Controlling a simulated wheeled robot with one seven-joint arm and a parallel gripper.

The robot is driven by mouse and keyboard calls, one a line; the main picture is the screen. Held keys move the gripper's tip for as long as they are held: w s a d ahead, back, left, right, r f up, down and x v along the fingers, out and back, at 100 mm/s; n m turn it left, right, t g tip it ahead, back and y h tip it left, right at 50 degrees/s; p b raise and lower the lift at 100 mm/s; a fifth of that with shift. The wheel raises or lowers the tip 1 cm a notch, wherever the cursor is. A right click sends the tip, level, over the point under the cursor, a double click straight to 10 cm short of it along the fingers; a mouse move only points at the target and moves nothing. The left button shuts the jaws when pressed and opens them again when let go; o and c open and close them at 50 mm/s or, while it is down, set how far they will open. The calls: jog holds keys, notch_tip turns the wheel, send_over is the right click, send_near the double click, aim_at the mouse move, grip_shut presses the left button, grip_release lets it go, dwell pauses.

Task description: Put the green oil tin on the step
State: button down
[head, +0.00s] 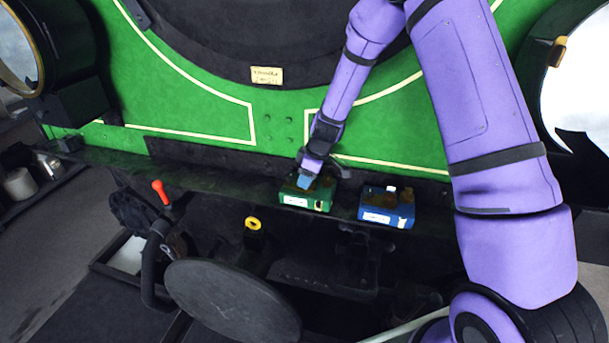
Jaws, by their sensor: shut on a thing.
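The green oil tin (307,197), a small box with a white label, is at the dark ledge (225,174) below the green panel. My gripper (308,182) comes down from above and is shut on the top of the tin. The fingers are small and partly hidden by the wrist. I cannot tell whether the tin rests on the ledge or is slightly raised. I cannot make out for certain which dark surface is the step; a flat dark plate (320,270) lies lower down, below the tin.
A blue tin (386,209) stands close to the right of the green one. Below are a round dark seat (232,303), a red-knobbed lever (160,192) and a yellow-topped fitting (252,224). The ledge left of the green tin is clear.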

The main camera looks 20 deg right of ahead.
jog(key=shift+a, duration=0.1)
jog(key=shift+f, duration=0.15)
jog(key=c, duration=0.6)
grip_release()
jog(key=v, duration=0.8)
jog(key=s+d+r+m+t+h, duration=0.1)
jog(key=s+r+m, duration=0.1)
jog(key=s+r, duration=0.65)
jog(key=s+r+m, duration=0.2)
jog(key=s+r, duration=0.3)
jog(key=r, duration=0.6)
jog(key=s+d+r+m, duration=0.1)
jog(key=s+r+m, duration=0.1)
jog(key=s, duration=0.5)
jog(key=s+d+r+m+t+h, duration=0.1)
jog(key=s+r+m, duration=0.1)
jog(key=s, duration=0.5)
jog(key=s+d+r+m+t, duration=0.1)
jog(key=s+d+r+m, duration=0.1)
jog(key=s, duration=0.6)
jog(key=shift+s+r+m+h, duration=0.1)
jog(key=shift+r+m+h, duration=0.3)
jog(key=shift+r+m, duration=0.3)
